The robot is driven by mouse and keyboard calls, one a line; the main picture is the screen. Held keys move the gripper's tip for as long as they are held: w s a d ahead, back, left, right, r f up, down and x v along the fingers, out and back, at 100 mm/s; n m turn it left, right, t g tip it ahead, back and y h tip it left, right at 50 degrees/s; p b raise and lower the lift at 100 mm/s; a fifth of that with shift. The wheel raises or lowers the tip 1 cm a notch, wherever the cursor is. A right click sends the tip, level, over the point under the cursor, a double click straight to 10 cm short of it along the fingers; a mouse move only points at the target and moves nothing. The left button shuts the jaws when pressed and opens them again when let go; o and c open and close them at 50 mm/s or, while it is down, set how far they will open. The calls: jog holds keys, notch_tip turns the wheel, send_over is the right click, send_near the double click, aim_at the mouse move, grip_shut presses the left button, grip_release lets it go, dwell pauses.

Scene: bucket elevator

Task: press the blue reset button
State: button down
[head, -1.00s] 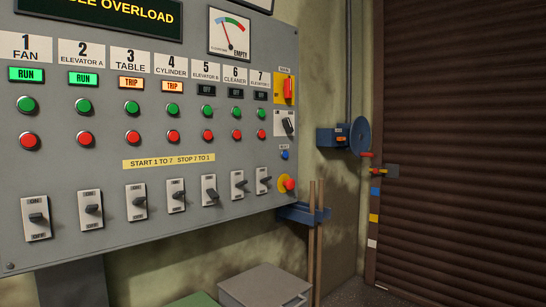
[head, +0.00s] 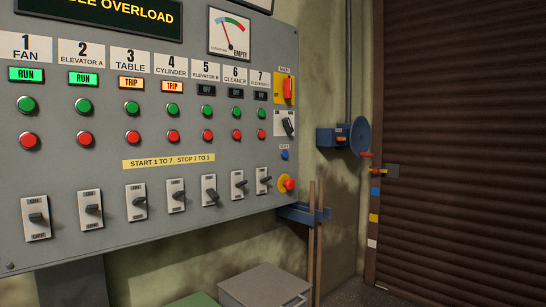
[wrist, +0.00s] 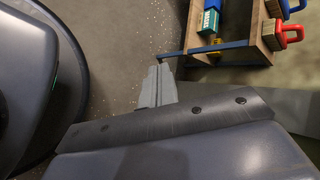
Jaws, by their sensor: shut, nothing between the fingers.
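The blue reset button (head: 284,155) is a small round button low on the right side of the grey control panel (head: 150,225). A small label sits above it, the black selector switch (head: 287,126) is higher up, and the red emergency stop (head: 289,184) on its yellow base is below. My gripper (wrist: 157,75) shows only in the wrist view, with its grey fingers together and nothing between them. It points over the floor, away from the panel. The button is not visible in the wrist view, and my gripper is not in the head view.
A blue bracket (head: 296,213) with wooden handles is right of the panel's lower corner. A grey box (head: 265,286) stands below. A blue wheel device (head: 360,137) and brown shutter (head: 460,150) are farther right. The wrist view shows a wooden rack (wrist: 262,35) with blue and red items.

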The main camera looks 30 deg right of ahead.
dwell(0.8)
jog(key=w+d+r+n+t+h+p, duration=0.1)
jog(key=w+d+r+p, duration=0.6)
jog(key=r, duration=0.4)
jog(key=w+d+r+n+t+h+p, duration=0.1)
jog(key=w+d+r+t+h+p, duration=0.1)
jog(key=w+d+r+p, duration=0.6)
jog(key=w+d+r+t+h+p, duration=0.1)
jog(key=w+d+r+p, duration=0.35)
jog(key=r+p, duration=0.75)
jog(key=w+d+r+n+t+h+p, duration=0.1)
jog(key=w+d+r+h+p, duration=0.1)
jog(key=d+r, duration=0.9)
notch_tip(320, 180, up, 2)
jog(key=shift+r+p, duration=0.2)
jog(key=shift+p, duration=0.65)
jog(key=shift+d, duration=0.1)
